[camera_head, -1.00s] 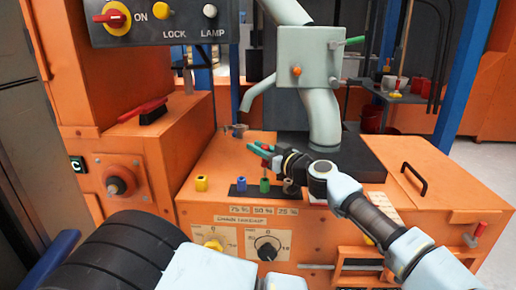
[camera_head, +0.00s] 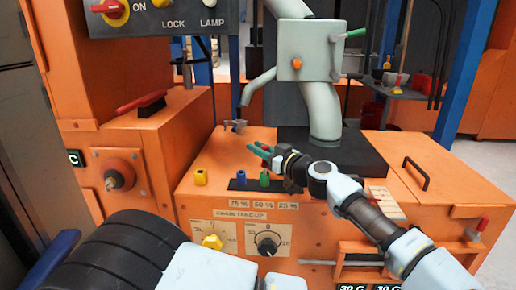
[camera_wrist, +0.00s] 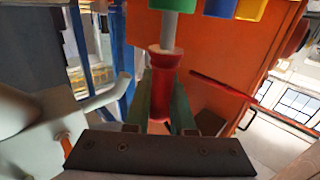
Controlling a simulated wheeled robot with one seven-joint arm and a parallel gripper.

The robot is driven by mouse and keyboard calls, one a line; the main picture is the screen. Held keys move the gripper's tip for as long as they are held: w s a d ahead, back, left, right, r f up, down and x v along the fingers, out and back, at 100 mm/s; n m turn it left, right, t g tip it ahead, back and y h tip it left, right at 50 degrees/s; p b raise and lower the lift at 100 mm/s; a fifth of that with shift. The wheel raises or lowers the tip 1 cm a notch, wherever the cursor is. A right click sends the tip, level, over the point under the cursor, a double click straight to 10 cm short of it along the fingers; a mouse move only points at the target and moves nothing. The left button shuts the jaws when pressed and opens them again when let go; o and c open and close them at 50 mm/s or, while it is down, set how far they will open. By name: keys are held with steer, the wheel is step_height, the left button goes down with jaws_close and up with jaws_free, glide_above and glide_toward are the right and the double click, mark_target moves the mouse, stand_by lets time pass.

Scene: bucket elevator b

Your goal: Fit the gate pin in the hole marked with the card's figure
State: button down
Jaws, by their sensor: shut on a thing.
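My gripper (camera_head: 264,154) has green fingers. It is shut on the gate pin, held above the front of the orange cabinet top. In the wrist view the pin's red handle (camera_wrist: 163,85) sits between the fingers, with its grey shank pointing up the picture. Yellow (camera_head: 201,177), blue (camera_head: 241,180) and green (camera_head: 264,179) pieces stand along the front edge. Labels (camera_head: 250,205) below read 75 %, 50 % and 25 %. Part of the row is hidden behind my gripper. I cannot tell whether the shank tip touches anything. I cannot make out the card's figure.
A grey pipe and box (camera_head: 309,52) rise from a black base (camera_head: 345,155) behind my gripper. A black handle (camera_head: 415,176) stands on the cabinet top at right. Two dials (camera_head: 267,243) are on the front panel. A red lever (camera_head: 141,103) is at left.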

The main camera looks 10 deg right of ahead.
steer(key=shift+f+b, duration=0.95)
steer(key=shift+f, duration=0.2)
steer(key=c, duration=0.7)
jaws_free()
steer(key=v, duration=1)
steer(key=shift+s+d+p, duration=0.3)
